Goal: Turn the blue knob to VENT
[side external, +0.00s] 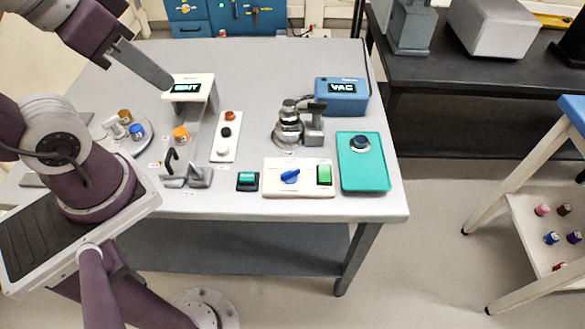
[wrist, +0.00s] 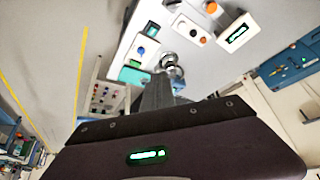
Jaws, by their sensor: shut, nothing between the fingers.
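The blue knob (side external: 290,176) sits on a cream panel (side external: 305,191) near the front of the table, its grip lying roughly sideways with one end raised to the right. It also shows small in the wrist view (wrist: 141,50). The VENT mark is too small to read. A blue box (side external: 342,102) behind it has a display reading VAC. My gripper (side external: 168,84) is shut and empty, high over the back left of the table, well apart from the knob. In the wrist view its fingers (wrist: 158,91) show at the middle.
A green switch (side external: 324,174) shares the panel. A teal plate with a dark button (side external: 361,144) lies to its right, a small teal-topped button box (side external: 247,181) to its left. A metal chamber (side external: 288,128) stands behind. A display stand (side external: 190,86) is near my gripper.

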